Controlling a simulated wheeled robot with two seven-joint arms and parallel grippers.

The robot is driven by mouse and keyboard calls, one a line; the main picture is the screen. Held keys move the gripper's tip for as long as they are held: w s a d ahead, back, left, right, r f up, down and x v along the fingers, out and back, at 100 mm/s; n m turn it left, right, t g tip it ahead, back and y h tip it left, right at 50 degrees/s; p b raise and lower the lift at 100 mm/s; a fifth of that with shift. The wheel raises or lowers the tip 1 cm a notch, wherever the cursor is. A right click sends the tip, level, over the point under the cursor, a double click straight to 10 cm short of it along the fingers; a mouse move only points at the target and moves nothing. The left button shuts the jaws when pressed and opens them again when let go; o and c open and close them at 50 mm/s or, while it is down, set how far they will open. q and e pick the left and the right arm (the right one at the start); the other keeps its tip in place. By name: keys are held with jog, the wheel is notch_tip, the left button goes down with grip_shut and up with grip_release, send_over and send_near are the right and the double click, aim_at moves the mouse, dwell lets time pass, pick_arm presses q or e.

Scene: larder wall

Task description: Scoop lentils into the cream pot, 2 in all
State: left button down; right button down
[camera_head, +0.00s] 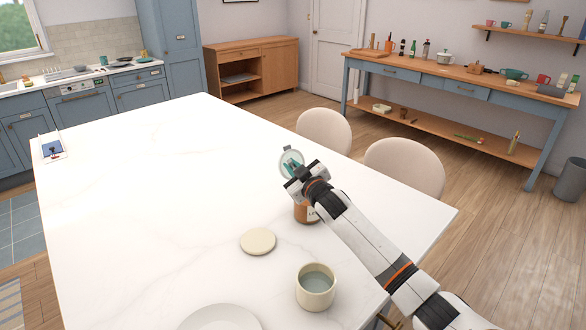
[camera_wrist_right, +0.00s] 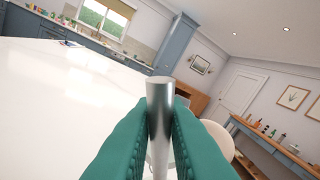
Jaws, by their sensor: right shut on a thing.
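The cream pot (camera_head: 314,296) stands open and upright near the front of the white table; its inside looks plain grey. A round cream lid (camera_head: 258,240) lies flat to its left and behind it. A jar with orange-brown contents (camera_head: 306,213) stands behind the pot, mostly hidden by my right gripper (camera_head: 291,163). A clear round lid with a clip (camera_head: 287,149) stands up behind the gripper. The gripper's teal fingers are shut on a metal handle (camera_wrist_right: 160,115), upright in the right wrist view. The handle's lower end is hidden. My left gripper is not in view.
A pale plate (camera_head: 220,319) is cut off at the front edge of the view. The white table (camera_head: 150,180) is clear across its middle and left. Two cream chairs (camera_head: 405,166) stand along the right edge.

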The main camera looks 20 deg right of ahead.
jog(key=shift+r+p, duration=3.05)
jog(key=shift+r, duration=0.6)
